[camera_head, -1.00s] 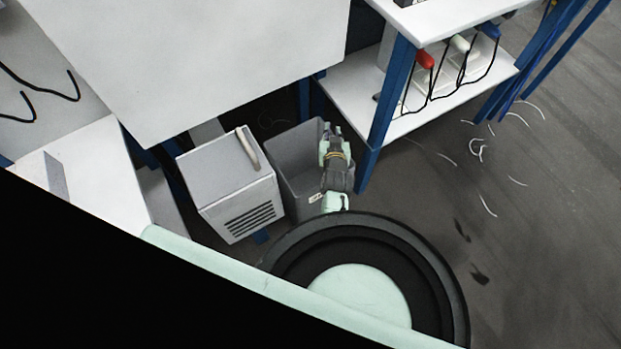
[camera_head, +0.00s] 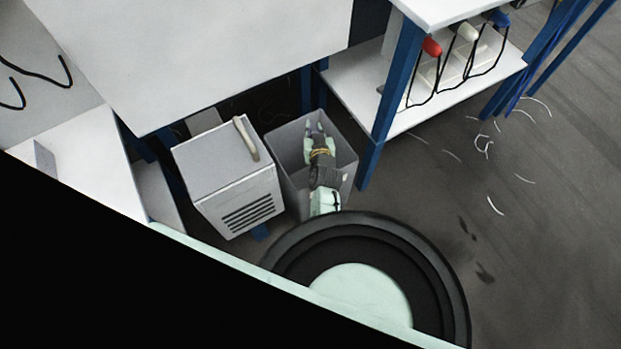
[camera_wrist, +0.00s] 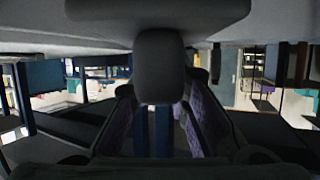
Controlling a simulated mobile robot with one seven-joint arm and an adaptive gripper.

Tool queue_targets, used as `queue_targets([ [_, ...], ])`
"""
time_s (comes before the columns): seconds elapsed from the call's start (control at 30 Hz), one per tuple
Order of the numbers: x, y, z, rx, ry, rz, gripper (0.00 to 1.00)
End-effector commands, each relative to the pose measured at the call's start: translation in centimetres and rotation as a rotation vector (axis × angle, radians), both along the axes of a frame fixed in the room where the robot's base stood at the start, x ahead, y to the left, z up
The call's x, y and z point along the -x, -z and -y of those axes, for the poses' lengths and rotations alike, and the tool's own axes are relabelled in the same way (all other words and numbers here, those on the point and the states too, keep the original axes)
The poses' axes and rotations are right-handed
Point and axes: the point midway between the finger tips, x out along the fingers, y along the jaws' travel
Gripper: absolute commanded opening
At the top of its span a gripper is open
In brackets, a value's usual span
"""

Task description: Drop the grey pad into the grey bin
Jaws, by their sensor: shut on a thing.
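The grey bin (camera_head: 286,160) stands open on the floor, between the white box and the blue table leg. My gripper (camera_head: 314,129) is over the bin's opening in the head view, with its fingertips toward the bin's far side. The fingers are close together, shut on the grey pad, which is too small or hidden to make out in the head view. In the wrist view a dark rounded block (camera_wrist: 160,65) fills the middle; I cannot tell whether it is the pad or part of my gripper.
A white vented box (camera_head: 229,178) with a handle stands left of the bin. A blue table leg (camera_head: 392,105) rises close to its right. A white shelf (camera_head: 350,85) and a large white tabletop (camera_head: 200,50) lie behind. The floor at the right is open, with scattered thread scraps.

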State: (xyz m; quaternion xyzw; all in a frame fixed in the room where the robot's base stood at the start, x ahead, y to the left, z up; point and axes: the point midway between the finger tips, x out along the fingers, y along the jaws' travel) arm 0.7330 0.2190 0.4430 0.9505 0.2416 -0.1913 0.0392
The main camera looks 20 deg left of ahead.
Motion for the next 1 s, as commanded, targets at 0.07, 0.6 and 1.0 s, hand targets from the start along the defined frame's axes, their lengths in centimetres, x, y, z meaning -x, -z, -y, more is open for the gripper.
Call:
queue_targets([
  [0.07, 0.0, 0.0, 0.0, 0.000, 0.000, 0.001, 0.00],
  [0.6, 0.0, -0.1, 0.0, 0.000, 0.000, 0.000, 0.40],
  [1.0, 0.0, -1.5, 0.0, -0.001, 0.000, 0.003, 0.40],
])
